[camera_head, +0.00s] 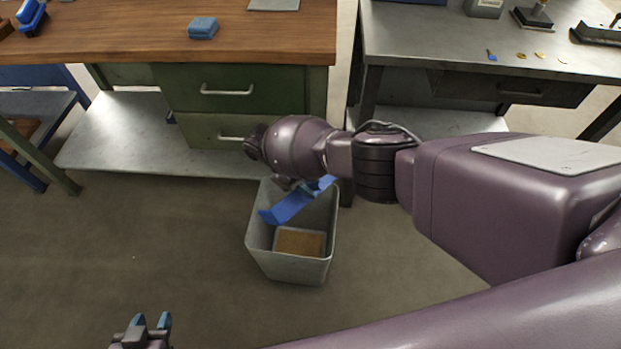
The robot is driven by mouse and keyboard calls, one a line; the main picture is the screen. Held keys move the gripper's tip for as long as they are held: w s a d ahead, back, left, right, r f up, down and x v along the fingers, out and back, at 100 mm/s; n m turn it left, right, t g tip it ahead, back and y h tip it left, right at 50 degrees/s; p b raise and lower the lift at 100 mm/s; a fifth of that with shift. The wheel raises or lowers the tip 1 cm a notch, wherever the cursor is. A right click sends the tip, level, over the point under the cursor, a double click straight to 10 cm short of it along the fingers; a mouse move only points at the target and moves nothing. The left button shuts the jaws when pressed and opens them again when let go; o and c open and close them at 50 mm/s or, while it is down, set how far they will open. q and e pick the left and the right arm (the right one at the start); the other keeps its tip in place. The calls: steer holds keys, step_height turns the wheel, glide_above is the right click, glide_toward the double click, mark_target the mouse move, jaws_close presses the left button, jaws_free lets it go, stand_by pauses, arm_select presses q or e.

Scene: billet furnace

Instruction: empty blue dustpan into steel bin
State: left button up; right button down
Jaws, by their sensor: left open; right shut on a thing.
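The blue dustpan (288,208) is over the open top of the grey steel bin (290,269), with its wide end tilted down to the left. My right gripper (308,188) is shut on it, apparently at the handle, and my arm partly hides the grip. Inside the bin a tan-brown patch (300,242) shows at the bottom; I cannot tell what it is. No loose debris can be made out on the dustpan. My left gripper (151,321) is open and empty, low at the bottom left, apart from the bin.
A wooden-topped bench (120,35) with green drawers stands behind the bin, with a blue sponge-like block (203,28) on top. A grey metal table (430,45) at the right holds small parts. The floor left of the bin is clear.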

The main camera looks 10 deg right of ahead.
steer(key=shift+s+d+f+t, duration=0.15)
steer(key=shift+s+d+t, duration=0.15)
steer(key=shift+s, duration=0.25)
steer(key=shift+s+d+y, duration=0.2)
steer(key=shift+s+y, duration=0.05)
steer(key=shift+y, duration=0.05)
arm_select(q)
steer(key=shift+s+a+f+b, duration=0.1)
steer(key=shift+s+f+b, duration=0.3)
steer(key=shift+f+b, duration=0.2)
arm_select(e)
steer(key=s+d+f+m+t+y, duration=0.1)
steer(key=s+d+f+t+y, duration=0.3)
steer(key=s+f+t, duration=0.3)
steer(key=shift+d+f+t+y, duration=0.15)
steer(key=shift+f+t+y, duration=0.45)
steer(key=shift+f, duration=1.5)
steer(key=shift+m, duration=0.4)
